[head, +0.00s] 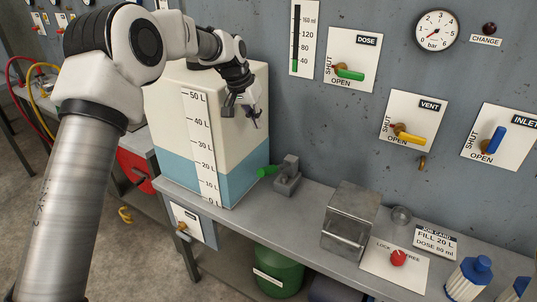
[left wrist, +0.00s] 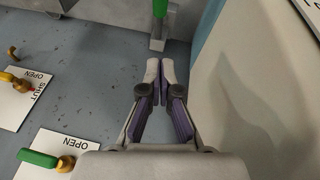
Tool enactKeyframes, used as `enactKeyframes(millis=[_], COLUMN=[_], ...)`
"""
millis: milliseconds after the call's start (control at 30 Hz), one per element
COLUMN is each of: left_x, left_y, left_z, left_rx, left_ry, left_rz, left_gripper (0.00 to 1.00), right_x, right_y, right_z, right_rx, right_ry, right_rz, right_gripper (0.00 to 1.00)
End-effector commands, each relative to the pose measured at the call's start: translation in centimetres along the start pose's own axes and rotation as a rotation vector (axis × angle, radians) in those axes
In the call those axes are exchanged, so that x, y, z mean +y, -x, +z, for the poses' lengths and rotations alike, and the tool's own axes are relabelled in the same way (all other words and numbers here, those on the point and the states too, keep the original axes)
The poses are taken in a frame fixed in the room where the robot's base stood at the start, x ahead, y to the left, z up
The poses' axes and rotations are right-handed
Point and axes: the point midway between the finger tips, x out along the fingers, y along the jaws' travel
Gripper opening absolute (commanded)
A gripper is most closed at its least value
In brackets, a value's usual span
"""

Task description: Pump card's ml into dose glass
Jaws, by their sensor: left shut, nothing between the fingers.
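The job card (head: 435,240) reads FILL 20 L and a DOSE in ml; its dose figure is too small to read surely. The hand pump (head: 287,180) is a small grey block on the bench with a green handle (head: 267,171) pointing left; the handle also shows in the left wrist view (left wrist: 160,8). My left gripper (head: 256,122) is shut and empty, above the pump and apart from it, in front of the tank. My right gripper is out of view.
The tank (head: 245,110) stands left of the pump, blue liquid near 20 L. Wall levers are DOSE (head: 350,74), VENT (head: 410,137) and INLET (head: 494,140). A metal box (head: 350,220), red LOCK/FREE knob (head: 398,258) and blue-capped bottle (head: 470,278) are to the right.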

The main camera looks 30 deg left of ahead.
Motion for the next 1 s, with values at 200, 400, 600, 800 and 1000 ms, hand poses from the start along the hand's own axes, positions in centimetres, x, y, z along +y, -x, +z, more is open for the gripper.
enactKeyframes(millis=[200, 400, 600, 800, 1000], left_x=[0.0, -0.1, -0.1, 0.0, -0.1], left_y=[-0.1, -1.6, -5.6, -9.9, -12.1], left_z=[0.0, 0.0, 0.1, 0.0, 2.2], left_rx=[0.0, -0.002, -0.004, -0.003, 0.0], left_ry=[0.0, 0.001, 0.0, 0.001, 0.002], left_rz=[-0.001, -0.001, -0.002, -0.002, -0.001], left_gripper=[0.0, 0.0, 0.0, 0.0, 0.0], right_x=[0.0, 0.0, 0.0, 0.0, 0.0], right_y=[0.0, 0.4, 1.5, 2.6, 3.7], right_z=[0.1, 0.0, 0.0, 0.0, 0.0], right_rx=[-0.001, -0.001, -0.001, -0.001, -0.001], right_ry=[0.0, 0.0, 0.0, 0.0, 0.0], right_rz=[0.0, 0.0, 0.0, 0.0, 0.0], right_gripper=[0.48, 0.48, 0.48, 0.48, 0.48])
